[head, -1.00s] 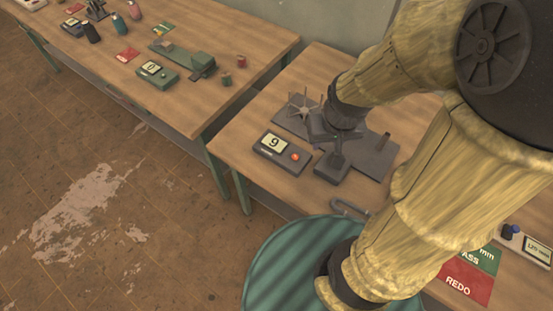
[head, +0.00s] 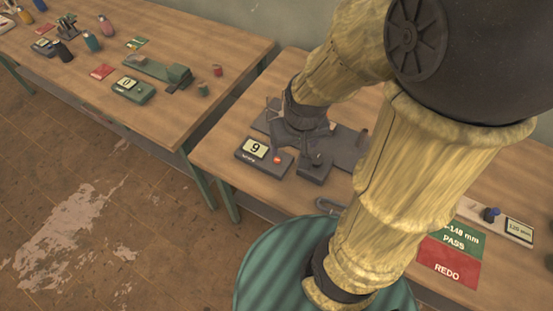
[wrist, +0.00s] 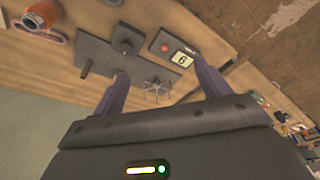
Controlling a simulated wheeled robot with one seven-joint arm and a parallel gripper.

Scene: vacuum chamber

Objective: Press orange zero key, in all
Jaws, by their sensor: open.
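The orange key (head: 277,159) is a small round button on a dark counter box (head: 262,166). The box stands on the near wooden bench, and its display (head: 254,148) reads 9. In the wrist view the same orange key (wrist: 165,47) lies beside the display (wrist: 181,59), which appears upside down. My gripper (wrist: 160,68) is open and empty, its two fingers spread, with the key between and beyond the fingertips in that view. In the head view my gripper (head: 302,120) is above the bench, just behind and right of the box; its fingertips are hard to make out.
A dark base plate with a post block (head: 315,167) and a spoked wheel (wrist: 156,88) is right beside the box. Another bench at left holds a green box (head: 132,90) reading 0. Green and red cards (head: 447,268) lie at right.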

